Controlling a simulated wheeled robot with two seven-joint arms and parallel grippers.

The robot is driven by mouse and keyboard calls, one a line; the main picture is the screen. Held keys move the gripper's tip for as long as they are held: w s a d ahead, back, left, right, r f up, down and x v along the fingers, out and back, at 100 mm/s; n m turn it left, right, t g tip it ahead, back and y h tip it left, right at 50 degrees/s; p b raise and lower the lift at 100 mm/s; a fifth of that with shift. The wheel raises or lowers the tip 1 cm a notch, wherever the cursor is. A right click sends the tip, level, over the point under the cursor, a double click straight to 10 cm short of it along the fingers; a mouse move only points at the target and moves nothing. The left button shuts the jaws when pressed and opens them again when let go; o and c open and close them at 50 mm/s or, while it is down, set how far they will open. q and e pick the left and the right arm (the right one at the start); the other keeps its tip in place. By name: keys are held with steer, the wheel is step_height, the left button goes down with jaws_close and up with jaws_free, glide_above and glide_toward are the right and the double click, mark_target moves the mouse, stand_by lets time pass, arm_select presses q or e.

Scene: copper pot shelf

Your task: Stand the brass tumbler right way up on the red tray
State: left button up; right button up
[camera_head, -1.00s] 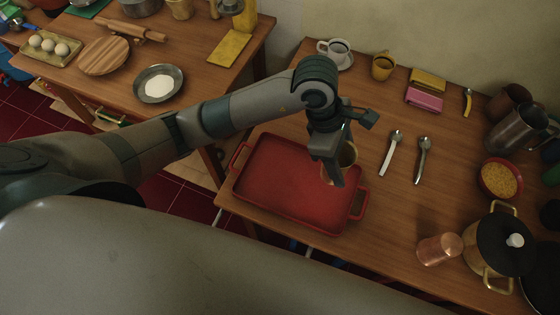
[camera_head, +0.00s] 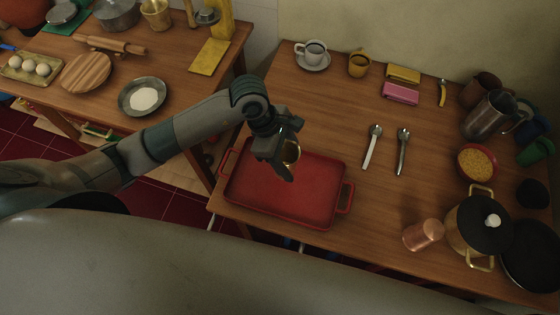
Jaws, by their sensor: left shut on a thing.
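The brass tumbler (camera_head: 292,152) is in my left gripper (camera_head: 285,170), mostly hidden behind the fingers. Its round rim and part of its inside show on the gripper's right side, with the mouth seeming to face up. My left gripper is shut on it and is over the back right part of the red tray (camera_head: 250,192). I cannot tell whether the tumbler touches the tray or hangs above it. The tray is otherwise empty, at the table's left front. My right gripper is not in view.
Two spoons (camera_head: 402,152) lie right of the tray. A white cup (camera_head: 313,52) on a saucer and a yellow mug (camera_head: 359,65) are at the back.

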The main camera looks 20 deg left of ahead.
mark_target(285, 162)
arm_select(q)
steer(key=shift+a+f+p, duration=0.2)
steer(key=shift+a+f, duration=0.15)
steer(key=shift+a, duration=0.25)
steer(key=shift+a+f+p, duration=0.15)
steer(key=shift+a+f, duration=0.15)
steer(key=shift+a, duration=0.25)
steer(key=shift+w+a+f, duration=0.1)
steer(key=shift+a+f, duration=0.05)
steer(key=shift+a, duration=0.1)
steer(key=shift+f, duration=0.1)
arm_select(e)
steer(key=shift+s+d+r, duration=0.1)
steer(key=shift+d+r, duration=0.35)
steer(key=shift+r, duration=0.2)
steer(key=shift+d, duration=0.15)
arm_select(q)
steer(key=shift+f, duration=0.1)
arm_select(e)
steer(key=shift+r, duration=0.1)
arm_select(q)
steer(key=shift+f+p, duration=0.3)
steer(key=shift+p, duration=0.15)
steer(key=shift+f+p, duration=0.65)
steer(key=shift+f, duration=0.9)
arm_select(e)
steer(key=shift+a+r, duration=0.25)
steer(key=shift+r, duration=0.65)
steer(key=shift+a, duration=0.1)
